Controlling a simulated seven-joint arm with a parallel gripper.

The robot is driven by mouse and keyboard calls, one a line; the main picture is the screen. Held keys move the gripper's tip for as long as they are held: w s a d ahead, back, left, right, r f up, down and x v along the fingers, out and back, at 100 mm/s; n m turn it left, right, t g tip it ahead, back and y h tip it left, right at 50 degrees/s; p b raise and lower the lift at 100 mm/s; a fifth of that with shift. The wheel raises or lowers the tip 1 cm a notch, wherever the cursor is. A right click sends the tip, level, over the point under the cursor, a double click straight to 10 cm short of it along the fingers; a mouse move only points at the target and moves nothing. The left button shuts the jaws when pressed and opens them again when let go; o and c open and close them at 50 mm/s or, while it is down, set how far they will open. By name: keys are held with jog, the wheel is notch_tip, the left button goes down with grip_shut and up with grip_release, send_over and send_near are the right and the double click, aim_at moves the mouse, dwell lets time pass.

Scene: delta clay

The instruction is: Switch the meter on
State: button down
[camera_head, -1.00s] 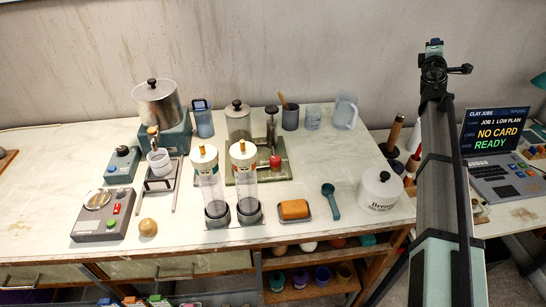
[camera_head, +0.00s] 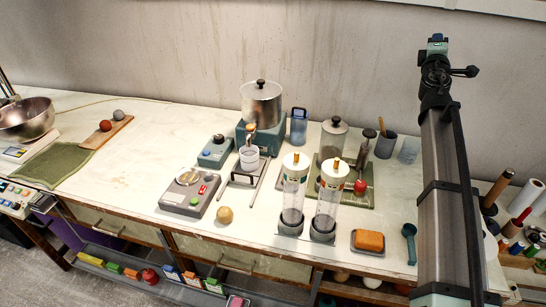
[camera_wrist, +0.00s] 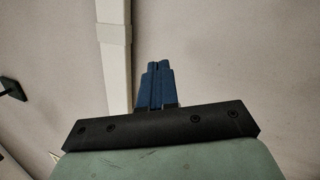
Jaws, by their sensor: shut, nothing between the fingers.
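I cannot tell from the pictures which of these is the meter. My gripper (camera_head: 437,40) is high at the right, in front of the wall and far from both boxes. In the wrist view its blue fingers (camera_wrist: 157,68) are shut together with nothing between them, against bare wall.
A metal pot on a teal stand (camera_head: 262,103), a white cup on a frame (camera_head: 249,157), a tan ball (camera_head: 225,215) and two clear cylinders (camera_head: 293,196) stand near the boxes. A green mat (camera_head: 52,165) and metal bowl (camera_head: 25,118) are far left.

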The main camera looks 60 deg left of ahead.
jog(key=s+a+r+n+g+y, duration=0.1)
jog(key=s+a+r, duration=0.1)
jog(key=s+a, duration=0.75)
jog(key=s+a+r+g+y, duration=0.2)
jog(key=s+a, duration=0.3)
jog(key=s, duration=0.9)
jog(key=s+a+r+n+g+y, duration=0.1)
jog(key=s+a, duration=0.7)
jog(key=s, duration=0.4)
jog(key=n+g+h, duration=0.1)
jog(key=g+h, duration=0.2)
jog(key=h, duration=0.9)
send_over(200, 191)
jog(key=s+d, duration=0.1)
notch_tip(200, 191, down, 26)
jog(key=shift+d+r, duration=0.15)
jog(key=shift+w+a+f, duration=0.2)
jog(key=shift+f, duration=1.25)
jog(key=shift+w+a+f, duration=0.15)
jog(key=shift+f, duration=1.3)
jog(key=shift+w+a+f, duration=0.2)
jog(key=shift+f, duration=1.25)
jog(key=shift+f, duration=0.1)
